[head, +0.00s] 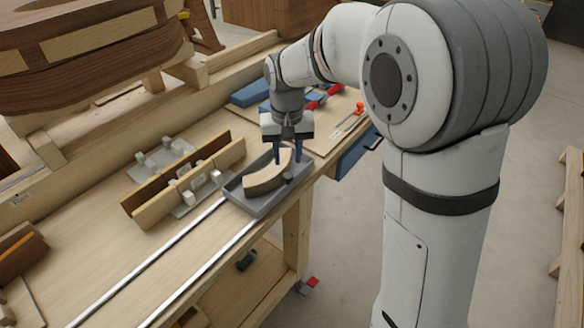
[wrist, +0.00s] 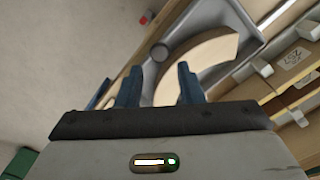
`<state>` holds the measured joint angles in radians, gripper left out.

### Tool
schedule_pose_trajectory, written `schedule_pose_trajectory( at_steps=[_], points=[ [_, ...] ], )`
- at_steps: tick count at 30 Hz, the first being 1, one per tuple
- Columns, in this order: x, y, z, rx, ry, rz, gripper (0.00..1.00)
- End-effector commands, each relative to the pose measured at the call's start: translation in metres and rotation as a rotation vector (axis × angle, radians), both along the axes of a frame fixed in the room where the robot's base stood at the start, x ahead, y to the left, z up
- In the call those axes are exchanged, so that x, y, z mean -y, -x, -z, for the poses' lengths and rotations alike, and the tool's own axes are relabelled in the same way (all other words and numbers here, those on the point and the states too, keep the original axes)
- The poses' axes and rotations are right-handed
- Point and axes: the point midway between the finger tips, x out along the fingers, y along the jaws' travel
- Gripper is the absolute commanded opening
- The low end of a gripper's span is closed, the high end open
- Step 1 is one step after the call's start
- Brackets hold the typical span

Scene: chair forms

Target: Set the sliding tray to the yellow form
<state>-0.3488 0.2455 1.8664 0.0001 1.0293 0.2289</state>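The grey sliding tray (head: 240,196) sits at the upper end of two metal rails (head: 150,262) on the bench. A curved pale wooden piece (head: 268,180) lies in it. A round dark grey knob (head: 288,174) stands at the tray's right side. My gripper (head: 288,160) points down over that side, its two blue fingers apart. In the wrist view the knob (wrist: 159,52) shows beyond the gap between the fingers (wrist: 158,85), with the curved piece (wrist: 205,58) behind it. I cannot tell whether a finger touches anything. No plainly yellow form can be singled out.
A wooden clamp fixture (head: 185,178) with metal blocks stands beside the rails. A dark block with an orange strip (head: 20,252) lies far left. A blue case (head: 250,93) and red-handled tools (head: 335,90) lie behind my gripper. The rails toward the lower left are clear.

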Motion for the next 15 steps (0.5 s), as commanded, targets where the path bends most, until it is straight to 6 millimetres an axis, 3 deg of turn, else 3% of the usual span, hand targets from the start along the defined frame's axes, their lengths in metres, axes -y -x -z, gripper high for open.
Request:
schedule_pose_trajectory(
  at_steps=[9, 15],
  points=[
    [0.000, 0.001, 0.047, -0.004, 0.001, -0.001, 0.34],
    [0.000, 0.001, 0.057, 0.000, 0.000, -0.001, 0.34]
  ],
)
